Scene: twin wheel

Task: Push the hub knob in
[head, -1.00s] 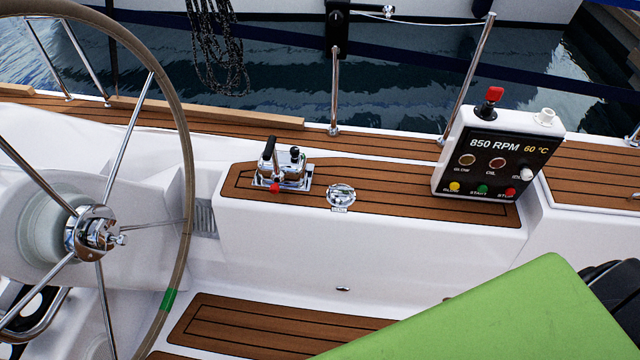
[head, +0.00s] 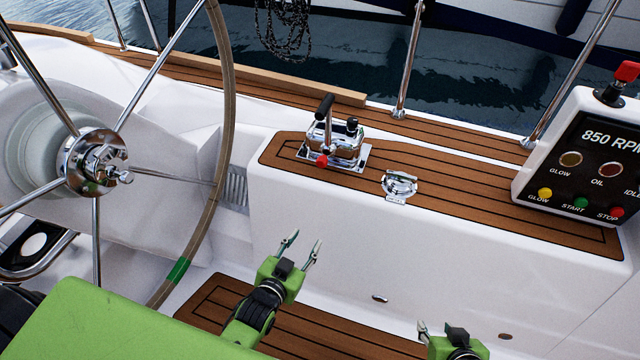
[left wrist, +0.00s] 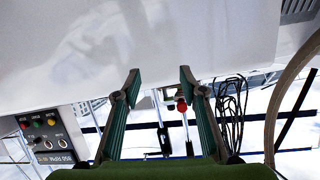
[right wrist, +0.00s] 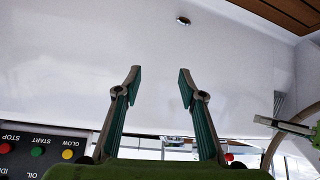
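The control lever unit (head: 335,142) stands on the teak-topped console, with a black-handled lever. A red knob (head: 322,160) sits at its hub; it also shows between my fingers, beyond them, in the left wrist view (left wrist: 181,106). The steering wheel's chrome hub (head: 92,160) at left carries a small chrome knob too. My left gripper (head: 303,242) is open and empty in front of the console, below and apart from the lever unit. My right gripper (head: 432,330) is partly cut off at the bottom edge; the right wrist view (right wrist: 160,78) shows it open and empty.
The wheel rim (head: 225,110) stands left of the console. A chrome fitting (head: 398,185) lies right of the lever unit. The engine panel (head: 580,165) stands at the right. Open space lies in front of the console's white face (head: 430,260).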

